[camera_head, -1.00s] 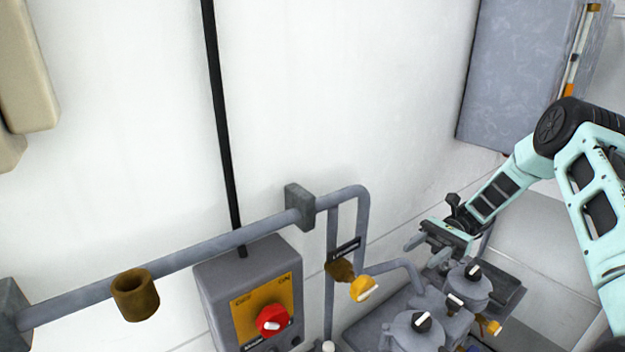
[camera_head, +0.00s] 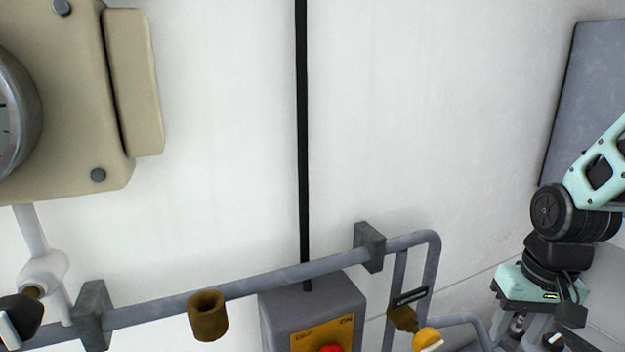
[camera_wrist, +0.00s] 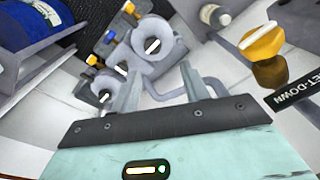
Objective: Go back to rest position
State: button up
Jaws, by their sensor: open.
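My gripper (camera_head: 536,328) is at the lower right of the head view, pointing down with its fingers apart and nothing between them. My teal and black arm reaches in above it from the right edge. In the wrist view my gripper (camera_wrist: 160,70) shows two grey fingers spread apart. Round grey housings with white-marked knobs (camera_wrist: 152,46) lie beyond the fingers; I cannot tell the exact gap, but no grip on them shows.
A grey pipe rail (camera_head: 270,281) with a brass cup (camera_head: 208,316) crosses the wall. A grey switch box (camera_head: 310,292) hangs below it. A yellow-handled valve (camera_head: 428,338) is left of my gripper. A beige gauge box (camera_head: 75,110) is upper left.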

jog(key=s+a+f+n+b, duration=0.4)
jog(key=s+a+b, duration=0.2)
jog(key=a, duration=0.3)
jog(key=s+a+f+n+b, duration=0.5)
jog(key=s+a+b, duration=0.2)
jog(key=a, duration=0.3)
jog(key=shift+s+f+n+g, duration=0.2)
jog(key=shift+s+n+g, duration=0.1)
jog(key=shift+s, duration=0.15)
